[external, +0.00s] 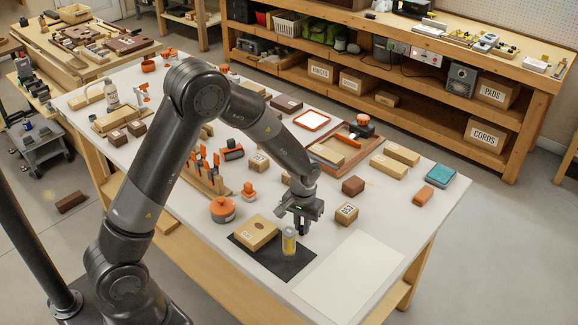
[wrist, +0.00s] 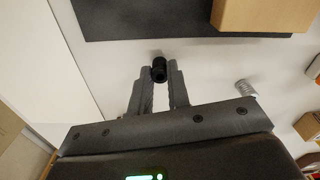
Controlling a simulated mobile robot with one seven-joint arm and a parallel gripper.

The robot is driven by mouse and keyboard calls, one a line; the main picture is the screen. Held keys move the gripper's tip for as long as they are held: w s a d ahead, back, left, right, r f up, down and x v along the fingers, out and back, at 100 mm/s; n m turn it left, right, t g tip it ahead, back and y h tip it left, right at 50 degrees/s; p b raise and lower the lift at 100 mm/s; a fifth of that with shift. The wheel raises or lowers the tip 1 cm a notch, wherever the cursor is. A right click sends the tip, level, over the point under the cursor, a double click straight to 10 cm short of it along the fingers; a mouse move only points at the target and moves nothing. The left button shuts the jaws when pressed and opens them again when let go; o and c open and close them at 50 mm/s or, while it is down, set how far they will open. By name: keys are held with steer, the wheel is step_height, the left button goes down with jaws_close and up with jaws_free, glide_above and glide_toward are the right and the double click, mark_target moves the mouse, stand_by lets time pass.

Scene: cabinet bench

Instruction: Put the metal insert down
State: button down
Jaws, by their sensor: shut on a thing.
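My gripper (wrist: 159,70) is shut on a small dark, ribbed cylinder (wrist: 159,66), which looks like the metal insert. It sits between the fingertips, with a round hollow in its near end. In the external view my gripper (external: 303,228) is low over the bench, just right of the black mat (external: 262,264). In the wrist view the black mat (wrist: 120,20) lies beyond the fingertips. The insert is too small to make out in the external view, and I cannot tell whether it touches the bench.
A cardboard box (external: 255,233) and a yellow-and-clear jar (external: 289,242) stand on the mat. A labelled small box (external: 346,214) is right of my gripper. A white sheet (external: 350,277) lies at the front right. A silver ribbed piece (wrist: 245,88) lies right of the fingers.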

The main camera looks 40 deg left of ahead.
step_height(320, 180, up, 9)
steer(key=s+d+r, duration=0.1)
steer(key=s+d, duration=0.4)
steer(key=d, duration=0.8)
steer(key=s+d+r, duration=0.1)
steer(key=s+d, duration=0.4)
steer(key=d, duration=0.7)
steer(key=w+a+f, duration=0.1)
steer(key=w+f, duration=0.1)
steer(key=w, duration=0.1)
steer(key=w+a+f, duration=0.2)
steer(key=w, duration=0.1)
steer(key=w+a+f, duration=0.2)
steer(key=w+f, duration=0.1)
steer(key=w, duration=0.1)
steer(key=shift+a, duration=0.25)
steer(key=shift+f, duration=2)
steer(key=shift+f, duration=0.15)
steer(key=c, duration=1.4)
jaws_free()
steer(key=shift+o, duration=0.2)
